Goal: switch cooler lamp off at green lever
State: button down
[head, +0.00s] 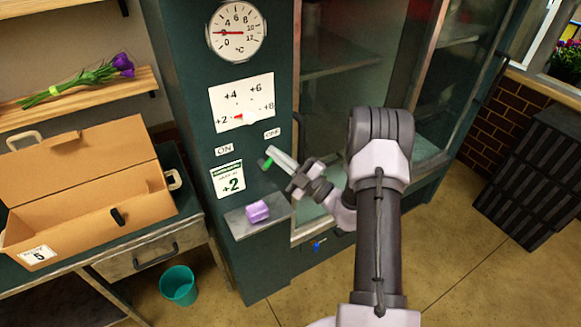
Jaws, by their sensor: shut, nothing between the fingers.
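The tall dark green cooler stands in the middle with a glass front (345,80). On its side panel a small green-tipped lever (265,163) sits below and between the "ON" label (224,150) at left and the "OFF" label (272,133) at right. My gripper (272,154) is shut and empty, with its pale fingertips right at the lever. I cannot tell whether they touch it. The fingers partly hide the lever and its pivot. The lamp itself cannot be made out.
Above the lever are a dial (244,117) with a red pointer and a round thermometer (236,31). A cardboard box (90,205) stands at left.

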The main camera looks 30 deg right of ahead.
jog(key=f+v, duration=0.1)
jog(key=v, duration=0.7)
jog(key=shift+w+d, duration=0.1)
